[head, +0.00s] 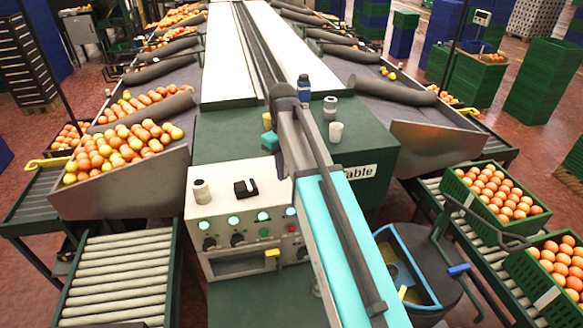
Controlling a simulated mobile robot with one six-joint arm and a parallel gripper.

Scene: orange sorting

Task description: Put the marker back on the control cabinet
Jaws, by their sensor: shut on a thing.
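The control cabinet (232,263) stands at the lower middle, a pale box with green lights, dark knobs and one red button on its sloped front. A pale roll (201,192) and a small black object (246,188) are on its top. I cannot make out a marker. My arm rises from the bottom right of the cabinet, in front of its right side, and reaches over the green worktop. Its far end is dark grey.
An orange-filled chute (125,180) is left; orange crates (495,192) are right.

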